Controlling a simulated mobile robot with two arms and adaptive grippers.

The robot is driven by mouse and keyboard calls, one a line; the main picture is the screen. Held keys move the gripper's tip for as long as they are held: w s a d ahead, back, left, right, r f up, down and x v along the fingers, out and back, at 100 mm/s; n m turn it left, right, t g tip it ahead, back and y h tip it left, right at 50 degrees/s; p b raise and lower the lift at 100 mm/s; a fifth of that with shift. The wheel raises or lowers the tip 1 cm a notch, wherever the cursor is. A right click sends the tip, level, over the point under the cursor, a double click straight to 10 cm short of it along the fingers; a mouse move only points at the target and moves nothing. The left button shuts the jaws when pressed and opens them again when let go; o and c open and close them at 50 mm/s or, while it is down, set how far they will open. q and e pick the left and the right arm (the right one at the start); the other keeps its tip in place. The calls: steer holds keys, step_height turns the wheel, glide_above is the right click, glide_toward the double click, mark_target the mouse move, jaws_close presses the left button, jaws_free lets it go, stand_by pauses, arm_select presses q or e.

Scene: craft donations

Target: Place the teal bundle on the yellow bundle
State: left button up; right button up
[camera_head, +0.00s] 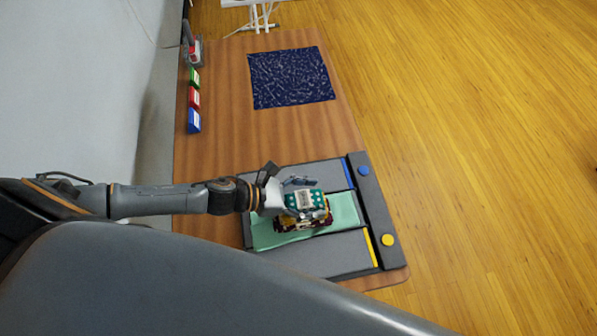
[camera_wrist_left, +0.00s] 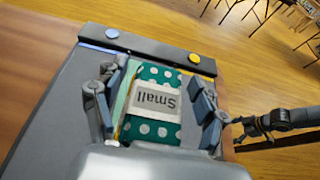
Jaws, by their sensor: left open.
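The teal bundle (camera_head: 306,199) has white dots and a pale band. In the left wrist view the teal bundle (camera_wrist_left: 152,122) shows the word "Small" on its band. In the head view it sits on top of a dark red and yellow patterned bundle (camera_head: 290,224), mostly hidden beneath it; a yellowish edge shows beside the teal one in the wrist view. My left gripper (camera_head: 297,195) is open, with its fingers on either side of the teal bundle; contact is unclear. My right gripper (camera_wrist_left: 243,128) shows small at the right of the wrist view, its jaws unclear.
A mint cloth (camera_head: 344,209) lies under the bundles on a grey board (camera_head: 310,262) with blue and yellow strips. A blue button (camera_head: 364,170) and a yellow button (camera_head: 387,240) are on its right bar. A navy patterned cloth (camera_head: 290,78) lies farther back. Wooden table between is clear.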

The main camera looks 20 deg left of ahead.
arm_select(q)
steer(key=b+v, duration=0.2)
steer(key=v, duration=1)
stand_by(0.5)
steer(key=shift+x, duration=1.6)
steer(key=p+x, duration=0.2)
steer(key=x, duration=0.6)
steer(key=shift+w+d, duration=0.2)
steer(key=shift+d+f, duration=0.15)
steer(key=shift+f, duration=0.05)
